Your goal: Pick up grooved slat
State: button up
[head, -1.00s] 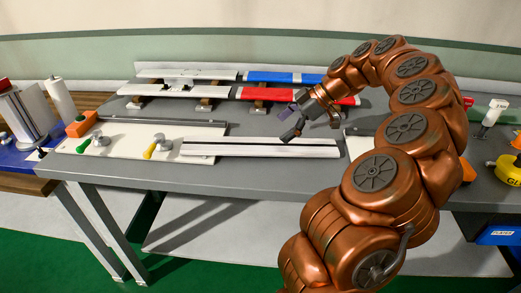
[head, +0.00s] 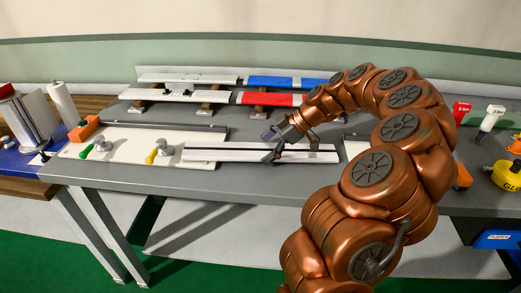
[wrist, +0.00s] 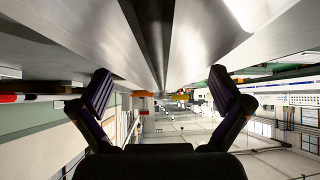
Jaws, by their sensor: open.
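The grooved slat (head: 222,157) is a long pale metal profile with a dark groove along its length. It lies lengthwise on the grey table near the front, in the middle of the head view. My gripper (head: 272,148) is at the slat, right of its middle, with its fingers apart and nothing held. In the wrist view the slat (wrist: 205,35) fills the top, very close, its groove running down the centre. My open gripper (wrist: 160,78) shows there with one finger on each side of the slat. I cannot tell whether the fingers touch it.
A white board (head: 125,152) with green-handled and yellow-handled clamps lies left, by the slat's end. White, red (head: 270,99) and blue profiles rest on supports behind. A yellow container (head: 508,175) stands far right. Grey table (head: 180,180) is bare in front.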

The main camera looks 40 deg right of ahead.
jog(key=shift+a+f, duration=0.1)
jog(key=shift+f, duration=0.05)
jog(key=c, duration=1.3)
